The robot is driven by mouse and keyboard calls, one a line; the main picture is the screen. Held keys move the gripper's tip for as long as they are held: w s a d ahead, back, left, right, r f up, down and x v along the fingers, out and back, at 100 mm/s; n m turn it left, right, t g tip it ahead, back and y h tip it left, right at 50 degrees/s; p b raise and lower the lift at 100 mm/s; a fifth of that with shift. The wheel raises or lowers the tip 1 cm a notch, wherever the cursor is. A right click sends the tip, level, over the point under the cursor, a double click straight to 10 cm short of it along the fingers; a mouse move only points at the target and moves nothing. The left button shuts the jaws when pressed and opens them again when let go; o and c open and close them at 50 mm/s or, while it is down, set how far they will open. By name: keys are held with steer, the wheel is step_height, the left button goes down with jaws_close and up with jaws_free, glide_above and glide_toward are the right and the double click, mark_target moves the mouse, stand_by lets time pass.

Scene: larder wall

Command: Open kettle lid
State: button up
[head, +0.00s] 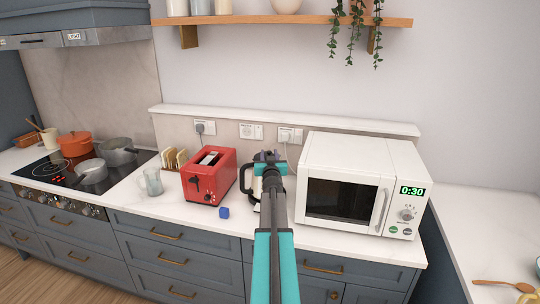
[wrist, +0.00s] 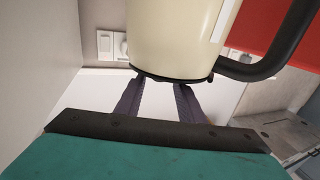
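The cream kettle (head: 257,187) stands on the counter between the red toaster and the microwave. Its black handle (head: 245,178) is on the toaster side, and my arm hides much of the body. My gripper (head: 268,157) is at the kettle's top in the head view. In the wrist view the cream kettle body (wrist: 175,35) fills the upper middle, with a dark rim along its lower edge and its black handle (wrist: 275,60) at right. My gripper's two fingers (wrist: 158,98) are spread apart there, at the dark rim, with nothing visible between them. Contact and the lid's state are unclear.
The red toaster (head: 209,176) is left of the kettle, with a small blue cube (head: 224,212) in front. The white microwave (head: 350,185) is close on the right. Wall sockets (head: 251,131) and a ledge (head: 285,120) are behind. A glass jug (head: 152,182) stands farther left.

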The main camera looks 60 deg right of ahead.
steer(key=shift+c, duration=0.3)
jaws_close()
steer(key=shift+w+d, duration=0.15)
steer(key=shift+w, duration=0.05)
steer(key=shift+s, duration=0.15)
